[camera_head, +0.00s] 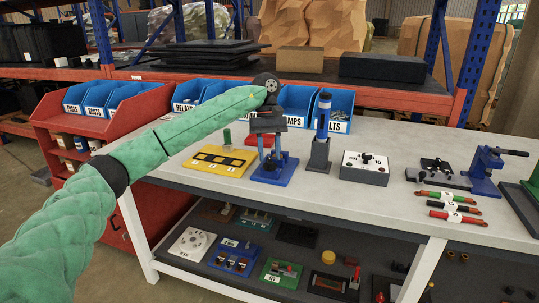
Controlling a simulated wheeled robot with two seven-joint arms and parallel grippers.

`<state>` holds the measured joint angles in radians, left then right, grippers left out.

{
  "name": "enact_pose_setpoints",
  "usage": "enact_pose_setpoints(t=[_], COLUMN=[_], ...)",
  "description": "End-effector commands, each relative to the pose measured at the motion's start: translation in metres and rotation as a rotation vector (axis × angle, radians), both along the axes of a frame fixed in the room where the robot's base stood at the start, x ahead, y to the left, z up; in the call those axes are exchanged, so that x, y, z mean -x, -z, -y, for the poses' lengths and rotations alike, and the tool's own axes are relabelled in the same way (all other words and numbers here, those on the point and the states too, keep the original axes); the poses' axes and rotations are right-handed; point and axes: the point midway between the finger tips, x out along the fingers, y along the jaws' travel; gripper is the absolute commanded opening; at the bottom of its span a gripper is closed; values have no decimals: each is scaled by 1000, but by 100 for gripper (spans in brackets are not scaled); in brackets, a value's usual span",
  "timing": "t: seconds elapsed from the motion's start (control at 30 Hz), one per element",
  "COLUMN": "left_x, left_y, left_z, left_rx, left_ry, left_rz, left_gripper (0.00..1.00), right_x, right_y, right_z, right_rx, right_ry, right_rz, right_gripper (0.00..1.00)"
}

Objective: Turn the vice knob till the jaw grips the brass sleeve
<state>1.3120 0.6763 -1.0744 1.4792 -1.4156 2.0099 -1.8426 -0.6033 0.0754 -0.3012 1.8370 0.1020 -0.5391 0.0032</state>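My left arm reaches in from the left over the table, and my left gripper (266,124) points down above a small blue-based fixture (275,172). The gripper partly hides the top of this fixture. A second blue device with a black handle (487,170) stands at the right of the table. I cannot tell for sure which of the two is the vice. The knob and the brass sleeve cannot be made out. My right gripper is not in view.
A yellow board (219,161) lies left of the fixture. A dark stand with a blue cylinder (321,135) and a white-topped box with a black knob (365,167) are right of it. Blue bins (187,91) line the back.

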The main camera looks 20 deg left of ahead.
Motion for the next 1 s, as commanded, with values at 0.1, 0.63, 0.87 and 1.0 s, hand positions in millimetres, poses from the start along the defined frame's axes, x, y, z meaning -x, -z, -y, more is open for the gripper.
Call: enact_pose_setpoints(t=[0.1, 0.63, 0.87, 1.0], left_x=[-6, -24, -24, -24], left_y=[-16, -62, -63, -63], left_z=[-3, -11, -11, -11], left_rx=[-1, 1, 1, 1], left_ry=[-1, 0, 0, 0], left_rz=[3, 0, 0, 0], left_gripper=[35, 35, 35, 35], right_x=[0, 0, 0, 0], right_y=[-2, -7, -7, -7], right_z=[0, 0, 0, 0], right_rx=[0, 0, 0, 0], right_ry=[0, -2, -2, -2], right_rz=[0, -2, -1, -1], right_gripper=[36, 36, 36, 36])
